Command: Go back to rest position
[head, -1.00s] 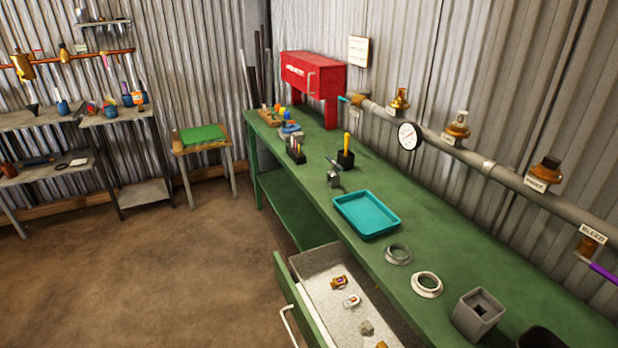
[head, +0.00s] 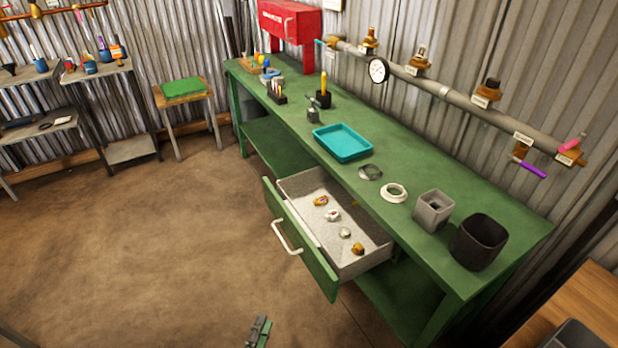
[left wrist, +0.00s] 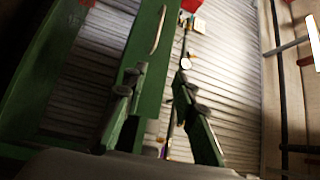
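My left gripper (head: 258,332) shows at the bottom edge of the head view, over the brown floor and in front of the open drawer. In the left wrist view my left gripper (left wrist: 160,75) has its two fingers apart with nothing held between them. A green surface with a pale handle shows beyond the fingers there. My right gripper is not in view.
The green workbench (head: 440,228) runs along the corrugated wall. Its open drawer (head: 345,262), with several small fittings inside, juts out over the floor. A teal tray (head: 342,144) and a dark bin (head: 479,242) stand on top. The floor (head: 150,250) left is clear.

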